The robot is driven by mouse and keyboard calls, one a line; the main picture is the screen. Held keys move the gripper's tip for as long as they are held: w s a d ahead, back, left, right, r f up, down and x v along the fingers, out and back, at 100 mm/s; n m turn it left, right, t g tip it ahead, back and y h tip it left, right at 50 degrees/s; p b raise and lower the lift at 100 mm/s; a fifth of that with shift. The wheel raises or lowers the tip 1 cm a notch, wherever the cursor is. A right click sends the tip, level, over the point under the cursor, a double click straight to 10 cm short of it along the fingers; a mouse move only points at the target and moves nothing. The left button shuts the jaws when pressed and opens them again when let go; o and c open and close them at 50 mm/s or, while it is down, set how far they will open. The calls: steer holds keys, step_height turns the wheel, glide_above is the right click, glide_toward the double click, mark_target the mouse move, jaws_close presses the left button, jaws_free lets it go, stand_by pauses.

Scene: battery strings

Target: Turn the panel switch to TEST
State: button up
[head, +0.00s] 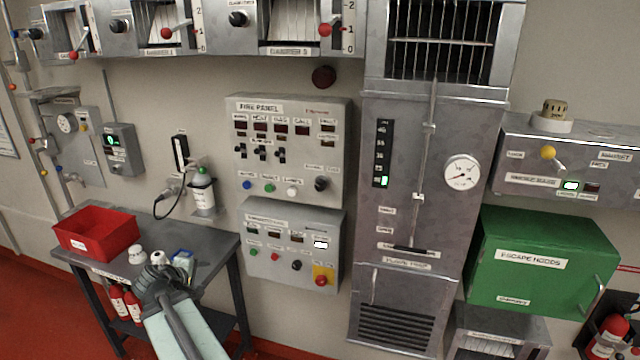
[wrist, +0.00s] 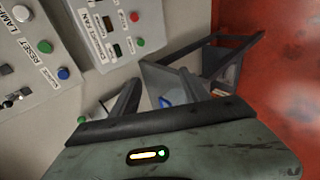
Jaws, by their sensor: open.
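The fire panel (head: 292,108) is a grey box on the wall in the middle of the head view. A black rotary knob (head: 321,184) sits at its lower right, right of the blue, green and white buttons; its label is too small to read. Three small black toggles (head: 262,153) sit higher up. In the wrist view the panel (wrist: 30,75) is at the left, with a RESET label. My gripper (head: 160,270) is over the table, left of and below the panel, touching no panel control. Its two dark fingers (wrist: 158,92) are apart with nothing clearly held.
The table (head: 215,245) carries a red bin (head: 96,232), a white domed item (head: 136,255) and a small blue-and-white box (head: 183,260). A lower control box (head: 290,215) hangs under the panel. A corded handset (head: 181,152) and white canister (head: 203,195) are left of it.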

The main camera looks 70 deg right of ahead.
steer(key=s+d+r+n+h, duration=0.1)
steer(key=s+d+r+h, duration=0.1)
steer(key=s+d+r, duration=0.3)
steer(key=s+d+r+n+g+h, duration=0.1)
steer(key=s+d+r, duration=0.15)
steer(key=d, duration=0.45)
steer(key=s+d+r+n+h, duration=0.2)
steer(key=s+d+r, duration=0.1)
steer(key=s+d, duration=0.25)
steer(key=n+h+p, duration=0.1)
steer(key=n+h, duration=0.2)
steer(key=n, duration=0.3)
glide_toward(319, 188)
steer(key=d, duration=0.8)
steer(key=w+d, duration=0.1)
steer(key=d, duration=0.2)
steer(key=shift+s+a, duration=0.1)
steer(key=shift+a, duration=0.05)
jaws_close()
steer(key=shift+d+r, duration=0.25)
steer(key=shift+a+f, duration=0.15)
steer(key=shift+f, duration=0.1)
